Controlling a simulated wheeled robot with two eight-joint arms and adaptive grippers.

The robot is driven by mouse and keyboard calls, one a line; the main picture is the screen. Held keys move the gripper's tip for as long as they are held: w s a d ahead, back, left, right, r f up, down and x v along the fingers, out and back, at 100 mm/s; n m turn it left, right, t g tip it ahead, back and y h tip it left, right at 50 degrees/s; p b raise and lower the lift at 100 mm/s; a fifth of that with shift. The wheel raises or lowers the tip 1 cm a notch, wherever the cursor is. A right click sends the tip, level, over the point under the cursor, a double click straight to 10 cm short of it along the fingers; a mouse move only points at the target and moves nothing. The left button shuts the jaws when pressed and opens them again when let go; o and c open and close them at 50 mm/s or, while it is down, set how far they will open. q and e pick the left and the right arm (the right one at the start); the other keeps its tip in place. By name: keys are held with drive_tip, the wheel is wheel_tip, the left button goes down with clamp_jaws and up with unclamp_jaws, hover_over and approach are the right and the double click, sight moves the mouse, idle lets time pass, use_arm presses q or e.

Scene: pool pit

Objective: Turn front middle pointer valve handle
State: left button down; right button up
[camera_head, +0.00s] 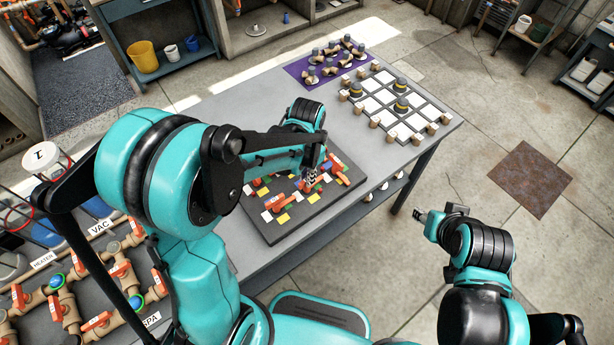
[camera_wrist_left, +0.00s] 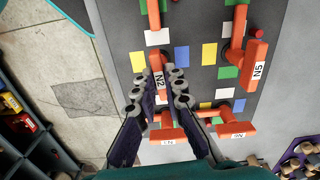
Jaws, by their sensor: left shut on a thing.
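A dark board (camera_head: 275,238) with several orange pointer valve handles lies on the grey table. In the left wrist view, the orange handle labelled N2 (camera_wrist_left: 157,62) stands between the fingers of my left gripper (camera_wrist_left: 168,80), which is shut on it. The handle points up in that view, and the fingers hide part of it. The N5 handle (camera_wrist_left: 253,65) is beside it, to the right. In the head view my left gripper (camera_head: 311,177) is low over the board, and the arm hides much of it. My right gripper (camera_head: 430,218) hangs apart from the table; its finger gap is unclear.
Two more orange handles sit close to the left fingers, including one at lower right (camera_wrist_left: 228,129). A grid board (camera_head: 408,92) with wooden blocks and a purple mat (camera_head: 297,69) with fittings occupy the table's far end. A pipe panel (camera_head: 75,290) stands at lower left.

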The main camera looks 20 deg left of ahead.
use_arm(q)
drive_tip(key=shift+m, duration=0.7)
drive_tip(key=c, duration=1.6)
unclamp_jaws()
wheel_tip(320, 180, up, 12)
drive_tip(key=s+a+f+n+t+b, duration=0.3)
drive_tip(key=s+n+t, duration=0.4)
drive_tip(key=s, duration=0.3)
drive_tip(key=shift+s+a+f+n+b, duration=0.2)
drive_tip(key=shift+a+n+b, duration=0.25)
drive_tip(key=shift+a, duration=0.35)
